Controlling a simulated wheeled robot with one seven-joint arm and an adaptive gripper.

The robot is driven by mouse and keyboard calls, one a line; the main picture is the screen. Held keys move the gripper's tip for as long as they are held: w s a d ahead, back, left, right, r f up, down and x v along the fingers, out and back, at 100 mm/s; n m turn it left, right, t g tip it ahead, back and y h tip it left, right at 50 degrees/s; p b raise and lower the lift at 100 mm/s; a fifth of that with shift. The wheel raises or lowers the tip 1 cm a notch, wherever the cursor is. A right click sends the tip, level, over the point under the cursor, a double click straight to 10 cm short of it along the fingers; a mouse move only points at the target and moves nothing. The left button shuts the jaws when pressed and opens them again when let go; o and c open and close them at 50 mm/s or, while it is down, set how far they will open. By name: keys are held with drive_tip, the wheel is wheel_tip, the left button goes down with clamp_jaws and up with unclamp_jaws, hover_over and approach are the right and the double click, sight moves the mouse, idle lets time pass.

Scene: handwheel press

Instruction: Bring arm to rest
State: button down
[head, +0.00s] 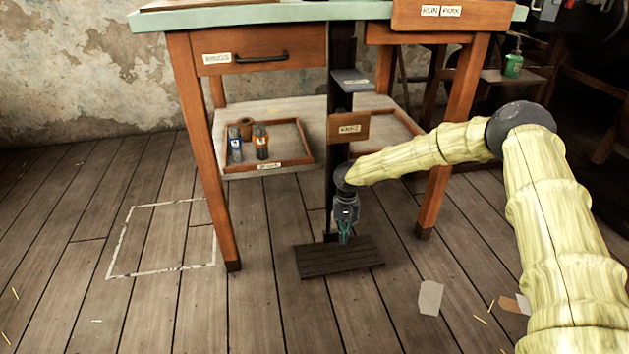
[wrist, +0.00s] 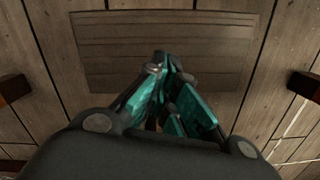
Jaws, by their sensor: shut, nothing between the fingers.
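My gripper (head: 344,236) points straight down in front of the wooden table, low over a dark slatted board (head: 345,262) on the floor. Its teal fingers are shut with nothing between them. In the wrist view my gripper (wrist: 162,70) shows its closed fingers in front of the dark slatted board (wrist: 110,60). My arm, wrapped in a pale yellow sleeve, reaches in from the right side of the head view. I cannot tell the exact gap between the fingertips and the board.
A wooden table (head: 180,90) with a drawer (head: 258,54) stands close around my gripper. Its lower shelf holds a tray (head: 270,166) with small bottles. A dark upright post (head: 340,120) stands right behind my gripper. Open floor with a chalk square (head: 112,245) lies left; paper scraps (head: 431,298) lie right.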

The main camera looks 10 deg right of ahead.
drive_tip(key=shift+s, duration=0.1)
drive_tip(key=s+f+n+t+h+p, duration=0.1)
drive_tip(key=s+f+t+h+p, duration=0.15)
drive_tip(key=s, duration=0.85)
drive_tip(key=s+f+n+t+h+p, duration=0.1)
drive_tip(key=s+f+p, duration=0.3)
drive_tip(key=s, duration=0.7)
drive_tip(key=s+r+g+y+p, duration=0.1)
drive_tip(key=s+r+y+p, duration=0.3)
drive_tip(key=s, duration=1.1)
drive_tip(key=s+r+g+h+p, duration=0.15)
drive_tip(key=s+r, duration=0.35)
drive_tip(key=s, duration=0.9)
wheel_tip(320, 180, up, 37)
drive_tip(key=p, duration=3.7)
drive_tip(key=shift+a+n+y+p, duration=0.3)
drive_tip(key=shift+a+y+p, duration=0.05)
drive_tip(key=shift+y+p, duration=0.05)
drive_tip(key=shift+s, duration=0.1)
